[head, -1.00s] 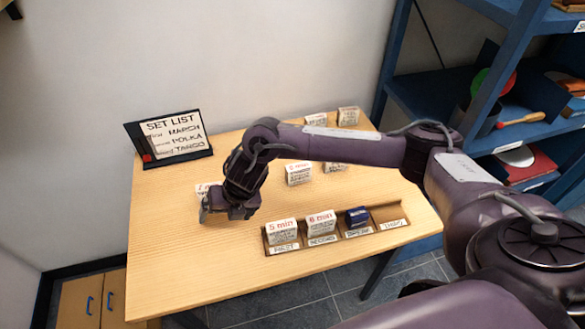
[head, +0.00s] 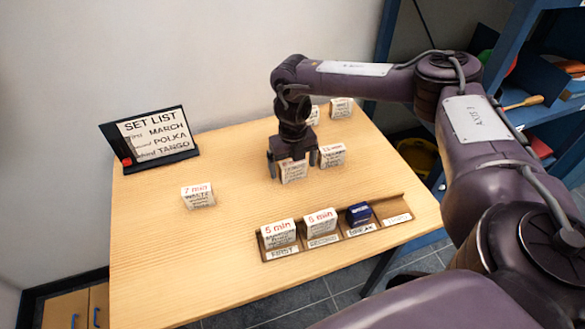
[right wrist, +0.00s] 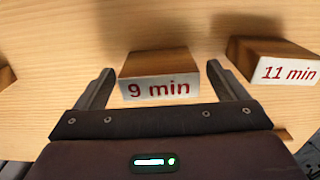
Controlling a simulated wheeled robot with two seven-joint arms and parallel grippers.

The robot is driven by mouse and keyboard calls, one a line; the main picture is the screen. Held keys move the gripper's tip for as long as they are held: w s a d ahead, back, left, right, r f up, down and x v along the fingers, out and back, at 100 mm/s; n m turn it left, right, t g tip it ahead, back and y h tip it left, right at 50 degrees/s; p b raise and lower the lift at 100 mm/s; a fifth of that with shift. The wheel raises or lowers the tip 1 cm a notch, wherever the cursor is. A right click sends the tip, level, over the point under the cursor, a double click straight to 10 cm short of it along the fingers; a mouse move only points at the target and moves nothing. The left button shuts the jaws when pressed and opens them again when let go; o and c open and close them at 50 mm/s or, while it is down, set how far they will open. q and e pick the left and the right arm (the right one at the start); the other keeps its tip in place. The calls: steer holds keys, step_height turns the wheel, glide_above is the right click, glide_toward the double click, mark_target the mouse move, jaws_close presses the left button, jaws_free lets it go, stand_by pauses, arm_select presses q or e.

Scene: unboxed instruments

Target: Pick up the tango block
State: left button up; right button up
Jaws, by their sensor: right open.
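A wooden block with a white face marked "9 min" (right wrist: 158,88) sits between the fingers of my right gripper (right wrist: 160,70) in the right wrist view. In the head view this block (head: 293,174) stands on the table under the right gripper (head: 292,163). The gripper is open, pointing down, with one finger on each side of the block and visible gaps. The small print under the minutes is too small to read, so I cannot tell which block is the tango. My left gripper is not in view.
An "11 min" block (right wrist: 288,71) stands close to the right finger. A "7 min" block (head: 198,196) stands left. A wooden tray (head: 385,236) in front holds two blocks and a blue item (head: 359,213); its right slot is empty. The set list sign (head: 151,138) stands back left.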

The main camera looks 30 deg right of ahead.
steer(key=shift+f, duration=1.3)
steer(key=c, duration=1.1)
steer(key=shift+r, duration=0.1)
